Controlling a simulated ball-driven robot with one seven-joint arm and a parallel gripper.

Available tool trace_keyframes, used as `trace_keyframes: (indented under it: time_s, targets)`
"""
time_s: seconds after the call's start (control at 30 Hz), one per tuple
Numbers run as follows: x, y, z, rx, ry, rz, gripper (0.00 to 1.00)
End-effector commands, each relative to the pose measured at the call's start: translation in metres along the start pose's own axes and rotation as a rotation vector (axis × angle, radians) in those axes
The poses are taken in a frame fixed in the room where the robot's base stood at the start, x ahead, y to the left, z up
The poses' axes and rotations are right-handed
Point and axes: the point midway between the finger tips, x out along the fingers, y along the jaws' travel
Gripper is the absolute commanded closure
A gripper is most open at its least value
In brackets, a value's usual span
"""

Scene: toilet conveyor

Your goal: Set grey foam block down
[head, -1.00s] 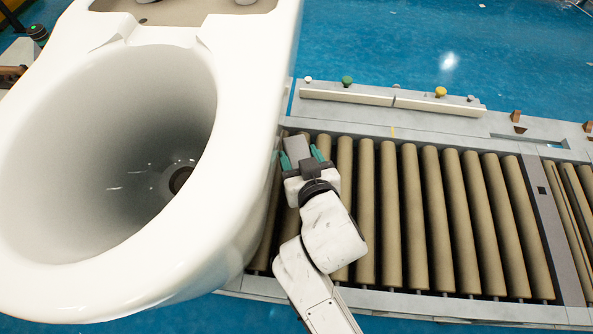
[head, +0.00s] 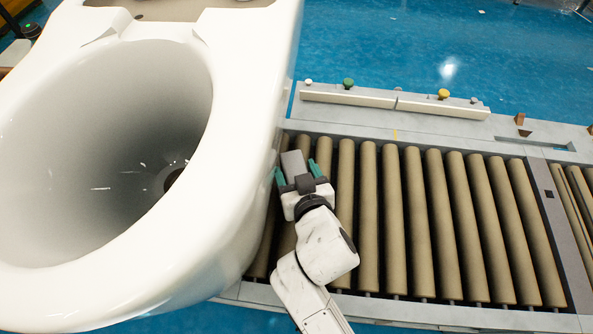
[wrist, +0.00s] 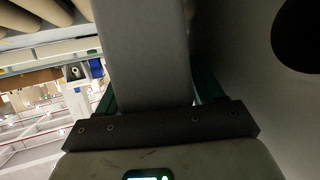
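The grey foam block (head: 294,162) sits between the teal fingers of my gripper (head: 296,171), just right of the white toilet and over the left end of the roller conveyor. My gripper is shut on the block. In the wrist view the block (wrist: 147,55) stands out from the dark gripper bar and fills the space between the fingers. A thin sliver of light shows beside its right edge. Whether the block touches the rollers below cannot be told.
The large white toilet (head: 225,150) stands close on the left. The roller conveyor (head: 415,220) is clear to the right. Its grey back rail (head: 420,118) carries several coloured buttons. Blue floor (head: 420,45) lies beyond.

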Motion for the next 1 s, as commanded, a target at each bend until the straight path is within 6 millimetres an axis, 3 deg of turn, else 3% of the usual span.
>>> trace_keyframes:
  time_s: [0.33, 0.8, 1.0]
  targets:
    - [-0.010, 0.000, -0.002, -0.001, -0.002, 0.000, 0.33]
    - [-0.099, 0.001, -0.003, 0.000, -0.002, 0.001, 0.33]
    - [-0.118, 0.000, -0.002, 0.000, -0.001, 0.000, 0.33]
